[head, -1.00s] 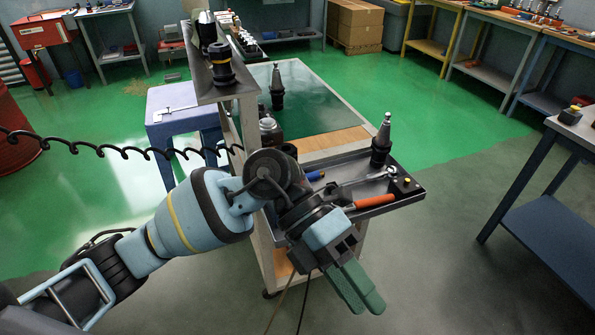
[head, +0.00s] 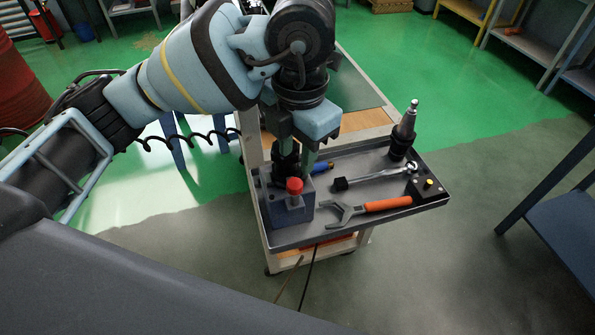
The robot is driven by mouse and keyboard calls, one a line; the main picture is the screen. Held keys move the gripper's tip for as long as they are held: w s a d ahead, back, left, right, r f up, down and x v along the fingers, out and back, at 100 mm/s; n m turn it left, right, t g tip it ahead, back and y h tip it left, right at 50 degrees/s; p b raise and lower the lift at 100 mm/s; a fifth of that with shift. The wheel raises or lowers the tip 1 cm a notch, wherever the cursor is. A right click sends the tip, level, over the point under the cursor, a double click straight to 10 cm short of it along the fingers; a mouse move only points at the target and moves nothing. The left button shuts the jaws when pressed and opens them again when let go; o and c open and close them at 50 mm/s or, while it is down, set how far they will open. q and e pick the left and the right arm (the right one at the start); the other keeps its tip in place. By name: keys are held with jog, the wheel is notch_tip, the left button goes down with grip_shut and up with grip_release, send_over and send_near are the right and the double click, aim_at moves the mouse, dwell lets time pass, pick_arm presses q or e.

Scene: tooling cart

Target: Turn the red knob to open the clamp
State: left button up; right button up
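The red knob (head: 294,185) stands upright on the front of a blue-grey clamp block (head: 289,209), at the cart tray's near left corner. A black tool holder (head: 285,160) stands upright at the block, just behind the knob. My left gripper (head: 298,165) points down from above at this holder, behind the knob. Its two greenish fingers are apart, with the holder close between or behind them. I cannot tell whether they touch it. The wrist hides the holder's top. My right gripper is out of view.
On the tray (head: 345,223) lie an orange-handled wrench (head: 380,204), a ratchet (head: 375,177) and a blue-handled tool (head: 322,167). A tapered tool holder (head: 404,132) stands at the back right.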

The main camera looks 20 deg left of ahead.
aim_at(295, 182)
pick_arm(q)
notch_tip(295, 182, down, 6)
jog(key=shift+w+a+b, duration=0.1)
jog(key=shift+b, duration=0.2)
jog(key=shift+f, duration=0.7)
jog(key=shift+c, duration=0.4)
jog(key=c, duration=0.6)
jog(key=shift+c, duration=0.2)
